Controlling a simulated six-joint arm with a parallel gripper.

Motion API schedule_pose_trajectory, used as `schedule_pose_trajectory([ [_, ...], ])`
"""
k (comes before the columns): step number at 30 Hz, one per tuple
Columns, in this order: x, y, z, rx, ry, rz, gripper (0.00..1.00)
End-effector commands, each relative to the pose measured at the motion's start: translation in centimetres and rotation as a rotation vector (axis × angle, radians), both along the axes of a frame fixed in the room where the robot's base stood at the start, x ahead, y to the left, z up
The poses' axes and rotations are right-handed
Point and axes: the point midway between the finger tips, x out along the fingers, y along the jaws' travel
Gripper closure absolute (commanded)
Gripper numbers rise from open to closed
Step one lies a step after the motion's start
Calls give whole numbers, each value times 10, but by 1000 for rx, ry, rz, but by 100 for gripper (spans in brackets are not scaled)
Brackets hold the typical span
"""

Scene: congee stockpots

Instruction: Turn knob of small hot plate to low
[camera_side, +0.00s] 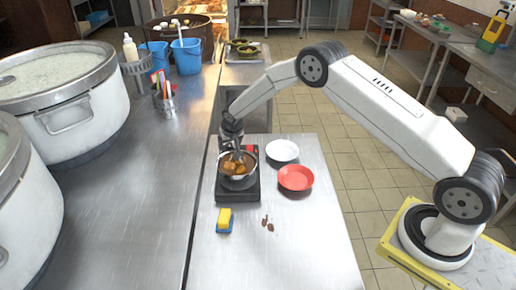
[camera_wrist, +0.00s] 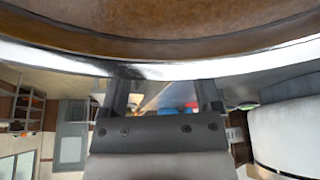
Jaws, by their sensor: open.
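The small hot plate (camera_side: 225,192) is a black block on the metal table. A steel pan (camera_side: 239,183) with orange-brown food (camera_side: 235,168) sits on it. I cannot make out the knob or its setting in either view. My gripper (camera_side: 237,157) points down at the far side of the pan, close to its rim; I cannot tell if it touches. In the wrist view my gripper (camera_wrist: 163,90) shows two spread fingers with nothing between them. A curved metal rim (camera_wrist: 60,60) and brown surface, seemingly the pan, fill the top of that view.
A white plate (camera_side: 282,151) and a red plate (camera_side: 295,178) lie right of the hot plate. Large stockpots (camera_side: 75,125) stand left. The table's near right part is clear.

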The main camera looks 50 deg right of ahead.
Motion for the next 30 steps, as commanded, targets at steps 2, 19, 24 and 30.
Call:
schedule_pose_trajectory([
  [2, 1, -1, -3, 0, 0, -1, 18],
  [19, 2, -1, -5, 0, 0, 0, 85],
  [24, 2, 0, -4, 0, 0, -1, 100],
  [30, 2, 0, -5, 1, 2, -35, 100],
])
